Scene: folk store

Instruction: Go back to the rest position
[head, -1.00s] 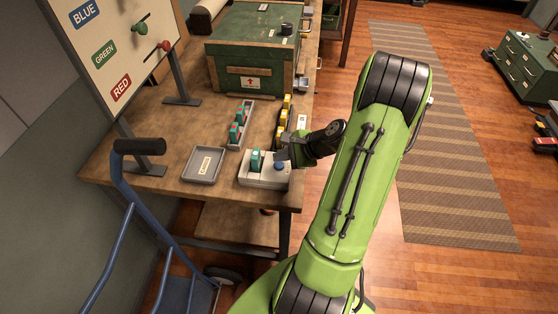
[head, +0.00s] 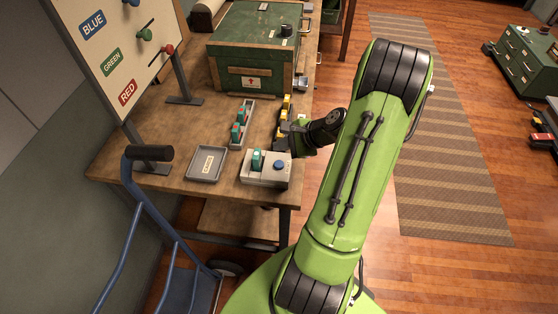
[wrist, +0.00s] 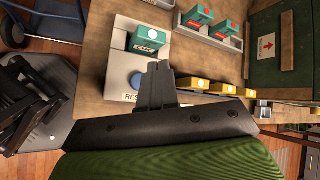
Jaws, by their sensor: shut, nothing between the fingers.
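My gripper (head: 286,130) is shut and empty. In the head view it is above the right edge of the wooden workbench (head: 170,157), just behind a light grey device with a blue button (head: 279,166). In the wrist view my closed fingers (wrist: 157,85) point over the bench beside this blue button (wrist: 136,80). A teal block (head: 257,160) stands in the device's left part. My green arm reaches in from the lower right, bent at a high elbow.
A grey tray (head: 206,165) lies left of the device. A rack of teal and red blocks (head: 239,127), yellow blocks (head: 285,107) and a green crate (head: 250,50) are behind. A sign board (head: 112,50) and blue hand truck (head: 150,220) stand left.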

